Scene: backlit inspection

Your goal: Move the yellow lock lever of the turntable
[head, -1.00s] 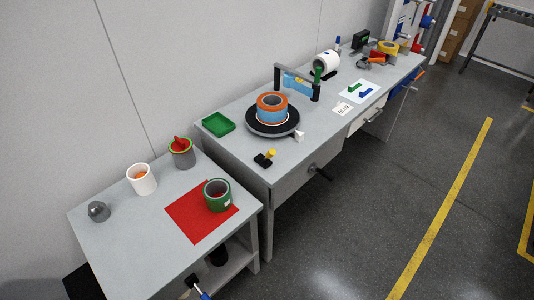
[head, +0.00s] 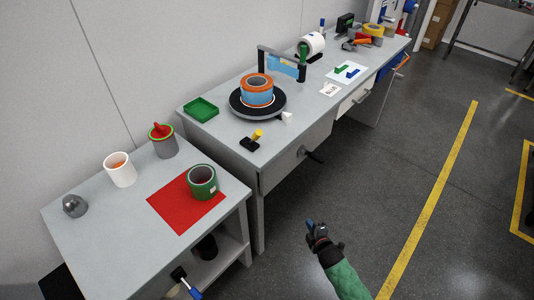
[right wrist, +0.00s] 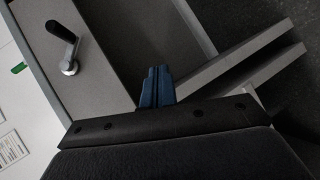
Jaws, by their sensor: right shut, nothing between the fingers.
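The turntable (head: 238,108) is a black disc on the far bench, carrying an orange roll (head: 257,82) and a blue roll (head: 257,98) stacked on it. The yellow lock lever (head: 257,134) stands on a black base (head: 249,144) at the bench's near edge, in front of the turntable. My right gripper (head: 311,226) is low over the floor, to the right of and below the lever, apart from the bench. Its blue fingers (right wrist: 157,87) are shut and empty in the right wrist view. My left gripper is out of view.
A black crank handle (head: 314,156) sticks out from the bench front; it also shows in the right wrist view (right wrist: 62,32). A green tray (head: 201,110) lies left of the turntable. The nearer table (head: 100,225) carries a red mat (head: 165,207) and several containers. The floor at right is open.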

